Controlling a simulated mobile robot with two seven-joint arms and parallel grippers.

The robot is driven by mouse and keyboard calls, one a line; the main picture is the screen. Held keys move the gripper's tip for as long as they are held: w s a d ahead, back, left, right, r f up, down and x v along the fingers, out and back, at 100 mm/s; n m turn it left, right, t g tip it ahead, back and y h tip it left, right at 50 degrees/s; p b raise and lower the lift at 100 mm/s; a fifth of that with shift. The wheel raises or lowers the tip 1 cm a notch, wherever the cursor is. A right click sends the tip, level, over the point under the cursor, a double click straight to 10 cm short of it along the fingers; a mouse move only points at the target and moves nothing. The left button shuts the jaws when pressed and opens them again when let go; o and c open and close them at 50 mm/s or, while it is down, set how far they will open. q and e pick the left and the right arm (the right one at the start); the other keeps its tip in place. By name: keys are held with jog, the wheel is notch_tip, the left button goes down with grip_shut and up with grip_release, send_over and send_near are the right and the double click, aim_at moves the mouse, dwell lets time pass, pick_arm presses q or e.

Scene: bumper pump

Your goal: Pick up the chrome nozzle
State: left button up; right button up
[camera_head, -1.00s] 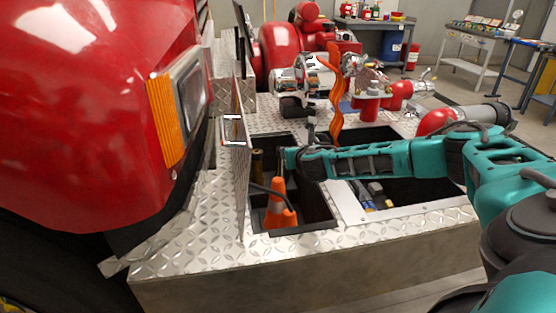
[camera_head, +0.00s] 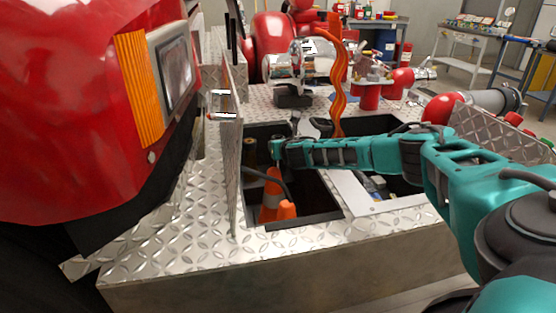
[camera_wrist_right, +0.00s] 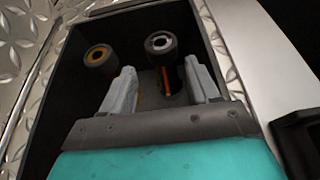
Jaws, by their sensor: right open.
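The chrome nozzle (camera_wrist_right: 161,43) stands in an open dark compartment, its round dark head with a pale metal ring facing up in the right wrist view. Its lower body is partly in shadow. A second nozzle with a brass-yellow ring (camera_wrist_right: 99,56) stands to its left. My right gripper (camera_wrist_right: 162,75) is open and empty, its two grey fingers pointing toward the nozzles. The chrome nozzle's head appears beyond the gap between the fingertips, with no visible contact. In the head view my right arm reaches in from the right over the compartment. My left gripper is out of view.
The compartment (camera_head: 322,217) is bounded by tread plate, with an upright lid (camera_head: 229,160) on its left. A red vehicle body (camera_head: 70,110) fills the left. An orange hose (camera_head: 338,85) hangs behind.

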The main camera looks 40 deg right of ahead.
aim_at(278, 163)
jog(key=b+x, duration=0.3)
jog(key=x, duration=0.2)
jog(key=shift+w+d+f+b, duration=0.1)
jog(key=shift+d+f+b, duration=0.05)
jog(key=shift+d+b, duration=0.15)
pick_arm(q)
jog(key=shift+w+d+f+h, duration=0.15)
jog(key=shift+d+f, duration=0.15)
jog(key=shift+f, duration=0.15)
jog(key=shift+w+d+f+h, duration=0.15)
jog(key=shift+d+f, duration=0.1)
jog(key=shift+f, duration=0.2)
pick_arm(e)
jog(key=shift+w, duration=0.15)
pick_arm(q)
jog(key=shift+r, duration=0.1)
pick_arm(e)
jog(key=shift+c, duration=0.2)
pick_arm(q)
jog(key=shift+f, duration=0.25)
pick_arm(e)
grip_shut()
